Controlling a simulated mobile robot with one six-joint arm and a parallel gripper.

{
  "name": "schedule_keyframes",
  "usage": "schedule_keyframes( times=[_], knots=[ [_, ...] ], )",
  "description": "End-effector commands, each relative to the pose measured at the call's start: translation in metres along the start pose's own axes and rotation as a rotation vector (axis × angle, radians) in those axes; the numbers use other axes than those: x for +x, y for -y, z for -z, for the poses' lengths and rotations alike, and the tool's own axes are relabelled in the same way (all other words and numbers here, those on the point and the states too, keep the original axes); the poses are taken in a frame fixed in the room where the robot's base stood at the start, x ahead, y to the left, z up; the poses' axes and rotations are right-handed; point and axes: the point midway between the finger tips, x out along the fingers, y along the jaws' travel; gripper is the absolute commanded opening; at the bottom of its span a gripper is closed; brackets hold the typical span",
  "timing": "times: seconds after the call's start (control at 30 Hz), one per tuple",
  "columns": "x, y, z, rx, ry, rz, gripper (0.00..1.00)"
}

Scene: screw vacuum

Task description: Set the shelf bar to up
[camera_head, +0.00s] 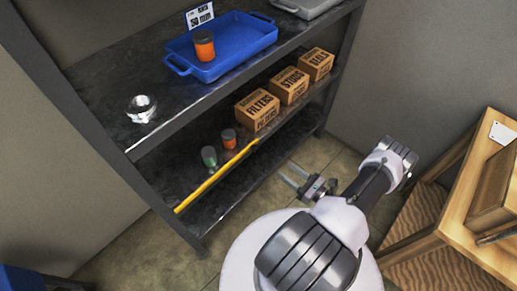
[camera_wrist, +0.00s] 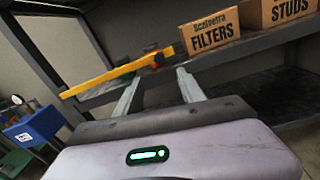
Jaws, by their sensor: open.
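The shelf bar (camera_head: 218,178) is a long yellow bar along the front edge of the shelf's middle board. In the wrist view the yellow bar (camera_wrist: 105,78) lies roughly along that edge, with a dark pivot-like piece near its right end. My gripper (camera_head: 287,172) is in front of the shelf, to the right of the bar in the head view. In the wrist view the gripper (camera_wrist: 158,88) has its two fingers spread, with nothing between them. The fingers point toward the shelf edge near the bar's right end and appear apart from the bar.
Boxes marked FILTERS (camera_head: 257,109), STUDS (camera_head: 289,85) and SEELS (camera_head: 316,64) stand on the middle board. Orange (camera_head: 229,138) and green (camera_head: 209,156) jars stand behind the bar. A blue tray (camera_head: 222,62) is on the top board. A wooden table (camera_head: 465,225) stands at right.

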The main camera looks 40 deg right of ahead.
Motion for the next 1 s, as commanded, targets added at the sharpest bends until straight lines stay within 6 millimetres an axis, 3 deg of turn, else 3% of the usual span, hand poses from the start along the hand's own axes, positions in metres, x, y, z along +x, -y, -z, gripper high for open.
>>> schedule_keyframes(
  times=[0.2,0.43,0.6,0.87,0.9,1.0],
  knots=[
    [0.069,-0.002,0.003,-0.001,-0.002,-0.011,0.47],
    [0.122,-0.003,0.003,-0.002,-0.002,-0.009,0.47],
    [0.137,-0.002,0.001,-0.001,-0.002,-0.005,0.47],
    [0.139,-0.002,0.000,0.000,-0.002,-0.005,0.47],
    [0.139,-0.002,0.000,0.000,-0.002,-0.005,0.45],
    [0.139,-0.002,0.000,0.000,-0.002,-0.005,0.25]
  ],
)
